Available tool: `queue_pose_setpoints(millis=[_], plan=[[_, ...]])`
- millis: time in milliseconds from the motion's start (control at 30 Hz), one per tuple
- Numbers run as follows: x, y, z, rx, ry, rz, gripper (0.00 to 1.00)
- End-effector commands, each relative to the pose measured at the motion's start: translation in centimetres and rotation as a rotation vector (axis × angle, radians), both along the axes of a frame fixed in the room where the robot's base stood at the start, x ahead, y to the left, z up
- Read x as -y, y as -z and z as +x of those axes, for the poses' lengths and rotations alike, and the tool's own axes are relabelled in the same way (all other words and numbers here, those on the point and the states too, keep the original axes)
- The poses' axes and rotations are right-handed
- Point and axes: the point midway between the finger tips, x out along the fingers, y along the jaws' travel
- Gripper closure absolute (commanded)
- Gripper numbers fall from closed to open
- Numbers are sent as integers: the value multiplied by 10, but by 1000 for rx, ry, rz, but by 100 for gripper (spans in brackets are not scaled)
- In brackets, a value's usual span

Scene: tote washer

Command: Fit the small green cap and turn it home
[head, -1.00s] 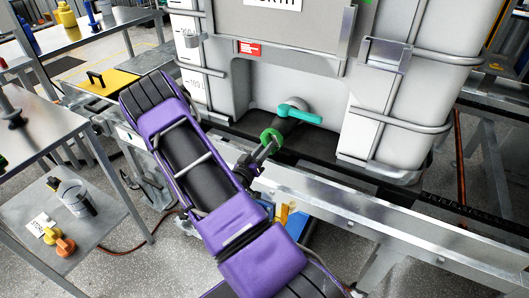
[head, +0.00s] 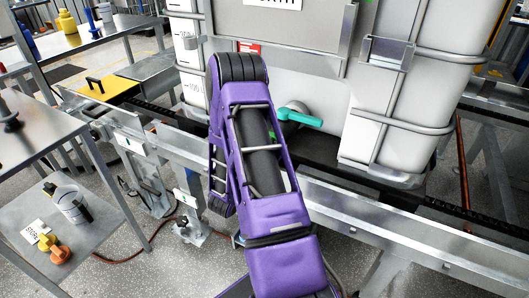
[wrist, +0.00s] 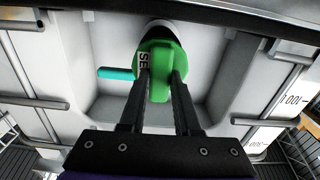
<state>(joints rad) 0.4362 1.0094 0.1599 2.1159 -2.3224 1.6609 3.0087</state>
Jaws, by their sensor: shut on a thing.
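In the head view my purple arm hides the gripper and nearly all of the cap. The teal valve handle (head: 301,117) sticks out to the right of the outlet there, and to the left of the cap in the wrist view (wrist: 116,73).
The white caged tank (head: 385,118) stands behind a metal rail (head: 390,222). The outlet sits in a recess between the tank's walls.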

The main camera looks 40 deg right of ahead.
Motion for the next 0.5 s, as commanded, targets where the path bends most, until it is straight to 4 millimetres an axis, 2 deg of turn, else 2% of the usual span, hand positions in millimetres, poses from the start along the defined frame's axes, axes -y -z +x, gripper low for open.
queue_pose_setpoints(millis=[133,167,333,500], plan=[[3,2,-2,65,8,30,100],[1,1,-1,67,2,28,65],[0,1,0,63,0,26,35],[0,1,0,62,-1,26,34]])
